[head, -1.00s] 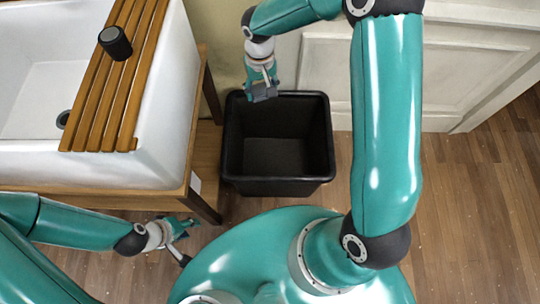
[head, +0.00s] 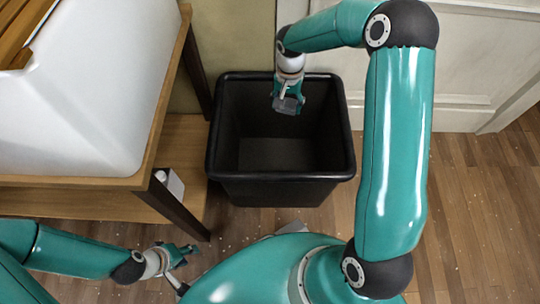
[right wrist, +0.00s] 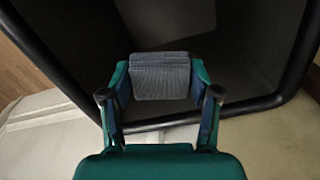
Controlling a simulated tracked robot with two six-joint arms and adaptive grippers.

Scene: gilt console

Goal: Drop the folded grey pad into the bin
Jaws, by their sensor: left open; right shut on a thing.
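The black bin (head: 225,170) stands on the wood floor in the middle of the head view, open at the top. My right gripper (head: 288,102) is over the bin's opening, near its back rim, shut on the folded grey pad. The pad (right wrist: 160,76) shows between the two fingers in the right wrist view, with the dark inside of the bin (right wrist: 262,100) behind it. In the head view the pad (head: 290,105) is small and partly covered by the fingers. My left gripper (head: 183,268) is open and empty, low at the lower left.
A white sink (head: 90,95) on a wooden stand (head: 120,205) is left of the bin, with a dark leg close to the bin. A white panelled front (head: 455,75) stands behind. The wood floor (head: 465,210) at the right is clear.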

